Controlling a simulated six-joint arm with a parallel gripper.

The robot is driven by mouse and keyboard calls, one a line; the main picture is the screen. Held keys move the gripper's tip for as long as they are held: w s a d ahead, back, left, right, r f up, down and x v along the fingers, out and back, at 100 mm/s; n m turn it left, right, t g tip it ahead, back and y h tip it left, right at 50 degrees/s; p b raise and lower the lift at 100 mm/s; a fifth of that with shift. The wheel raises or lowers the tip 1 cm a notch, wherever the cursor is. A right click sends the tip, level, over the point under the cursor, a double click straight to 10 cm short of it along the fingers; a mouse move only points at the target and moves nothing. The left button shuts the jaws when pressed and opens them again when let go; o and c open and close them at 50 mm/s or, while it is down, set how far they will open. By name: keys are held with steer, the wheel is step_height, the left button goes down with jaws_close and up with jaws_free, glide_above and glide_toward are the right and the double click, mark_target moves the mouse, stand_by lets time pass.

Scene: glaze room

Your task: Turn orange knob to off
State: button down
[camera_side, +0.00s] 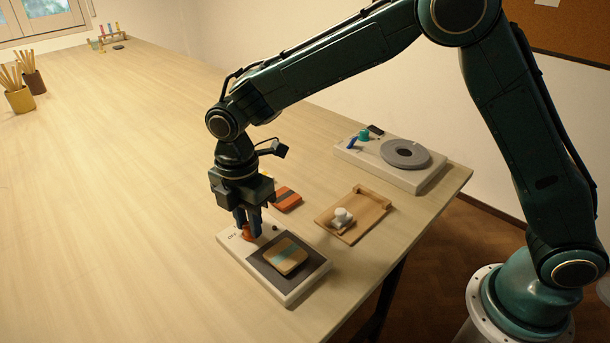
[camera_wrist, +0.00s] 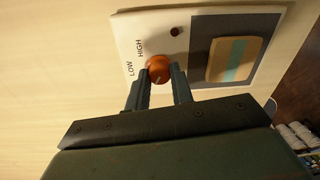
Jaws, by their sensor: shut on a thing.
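The orange knob (camera_wrist: 158,70) sits on a white hotplate unit (camera_wrist: 126,32), with the words LOW and HIGH printed beside it in the wrist view. A small pale mark shows on the knob, but I cannot tell which setting it points at. My gripper (camera_wrist: 162,72) reaches down with its two fingers on either side of the knob and is shut on it. In the side view my gripper (camera_side: 247,228) stands over the unit's far left corner, and the knob (camera_side: 248,237) shows partly between the fingertips. A small dark round lamp (camera_wrist: 174,31) is near it.
A wooden tile with a teal stripe (camera_side: 286,256) lies on the dark plate (camera_side: 313,264). Behind are an orange block (camera_side: 287,199), a wooden tray (camera_side: 351,234) with a white object (camera_side: 342,217), and a white device with a grey disc (camera_side: 405,153).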

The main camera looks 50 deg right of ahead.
mark_target(247, 224)
steer(key=shift+w+r, duration=0.1)
steer(key=c, duration=1.2)
jaws_free()
step_height(247, 224, up, 14)
steer(key=shift+w, duration=0.15)
